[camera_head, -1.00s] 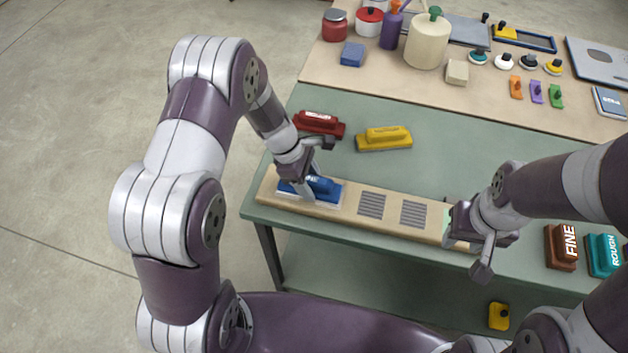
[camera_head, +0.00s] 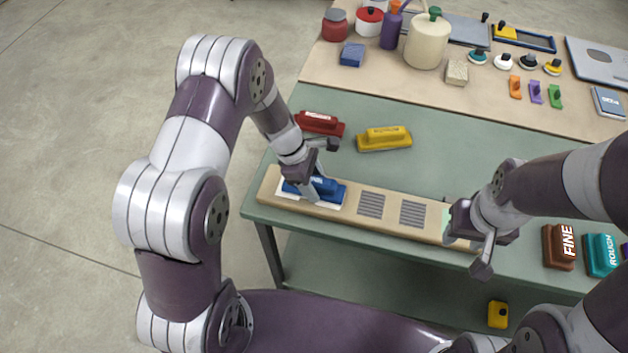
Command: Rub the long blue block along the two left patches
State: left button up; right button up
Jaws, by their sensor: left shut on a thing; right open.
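The long blue block (camera_head: 331,189) sits on the left end of a long wooden board (camera_head: 268,188). My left gripper (camera_head: 311,188) is shut on its handle from above. A white patch (camera_head: 289,197) shows around the block's lower edge, mostly covered by it. Two grey striped patches, the left one (camera_head: 370,205) and the right one (camera_head: 412,214), lie bare to the right of the block. A pale green patch (camera_head: 446,215) lies farther right, partly hidden by my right gripper (camera_head: 466,246), which is open at the board's right end.
A red block (camera_head: 319,124) and a yellow block (camera_head: 384,139) stand behind the board on the green table (camera_head: 480,165). Brown FINE (camera_head: 559,247) and teal ROUGH (camera_head: 602,255) blocks stand at the right. Jars and small tools fill the back shelf.

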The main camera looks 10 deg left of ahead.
pick_arm(q)
jog(key=shift+a, duration=1.15)
jog(key=shift+d, duration=0.6)
jog(key=shift+d+p, duration=0.4)
jog(key=shift+d, duration=0.5)
jog(key=shift+a, duration=1.45)
jog(key=shift+d, duration=0.45)
jog(key=shift+d+p, duration=0.35)
jog(key=shift+d, duration=0.6)
jog(key=shift+a, duration=1.4)
jog(key=shift+d+p, duration=0.3)
jog(key=shift+d, duration=0.4)
